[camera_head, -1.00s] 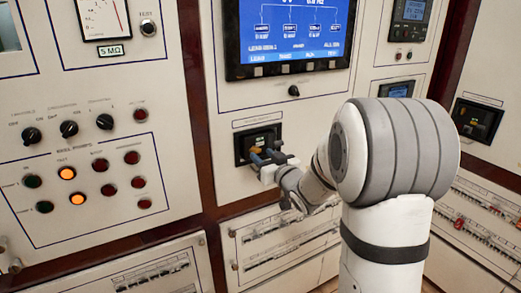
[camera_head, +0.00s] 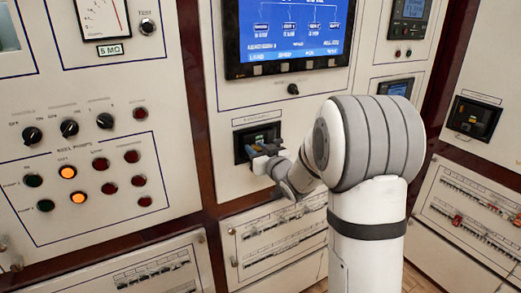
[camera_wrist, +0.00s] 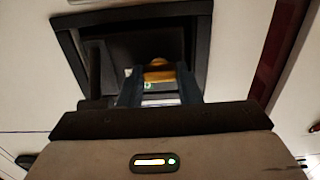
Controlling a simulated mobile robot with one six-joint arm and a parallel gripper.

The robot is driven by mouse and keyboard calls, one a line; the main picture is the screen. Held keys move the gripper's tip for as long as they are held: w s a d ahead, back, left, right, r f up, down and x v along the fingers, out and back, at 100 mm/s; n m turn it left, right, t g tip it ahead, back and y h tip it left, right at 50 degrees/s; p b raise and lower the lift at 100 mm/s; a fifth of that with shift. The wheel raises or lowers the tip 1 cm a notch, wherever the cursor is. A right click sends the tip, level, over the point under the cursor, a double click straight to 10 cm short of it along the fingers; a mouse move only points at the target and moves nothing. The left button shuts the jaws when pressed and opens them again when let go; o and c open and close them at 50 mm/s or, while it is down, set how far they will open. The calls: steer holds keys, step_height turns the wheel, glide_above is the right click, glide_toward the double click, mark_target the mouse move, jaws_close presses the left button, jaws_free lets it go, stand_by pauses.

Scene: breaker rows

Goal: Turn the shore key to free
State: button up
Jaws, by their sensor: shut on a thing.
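A dark recessed box (camera_head: 240,156) is set in the cream panel below the blue screen in the head view. It fills the upper middle of the wrist view, where its black frame (camera_wrist: 202,40) shows. My gripper (camera_head: 264,148) reaches into its opening. In the wrist view the two blue fingers of my gripper (camera_wrist: 158,80) stand on either side of a small yellow-orange piece, which looks like the shore key (camera_wrist: 158,72), and are shut on it. The key's lower part is hidden between the fingers. I cannot read its position or any free marking.
A similar recessed box (camera_head: 473,118) is on the panel at the right. A small black knob (camera_head: 293,89) sits above the box, under the blue screen (camera_head: 295,35). Knobs and lamps, two lit orange (camera_head: 68,172), fill the left panel. Breaker rows (camera_head: 285,235) lie below.

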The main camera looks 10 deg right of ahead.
steer(key=shift+d, duration=0.15)
steer(key=shift+b, duration=0.4)
steer(key=shift+f+n+b, duration=0.15)
steer(key=shift+n+b, duration=0.15)
steer(key=shift+b, duration=0.05)
steer(key=shift+f+n+b, duration=0.1)
steer(key=shift+n+b, duration=0.4)
steer(key=shift+b, duration=0.65)
steer(key=n+b, duration=0.2)
steer(key=b, duration=0.2)
steer(key=shift+n, duration=0.3)
steer(key=n+b, duration=0.3)
steer(key=b, duration=0.2)
steer(key=n+b, duration=0.2)
steer(key=shift+a+n, duration=0.25)
steer(key=shift+n, duration=0.05)
steer(key=n+b, duration=0.4)
steer(key=shift+s+b, duration=0.1)
steer(key=shift+b, duration=0.2)
steer(key=shift+n+b, duration=1.4)
steer(key=shift+n, duration=0.6)
steer(key=shift+r, duration=0.2)
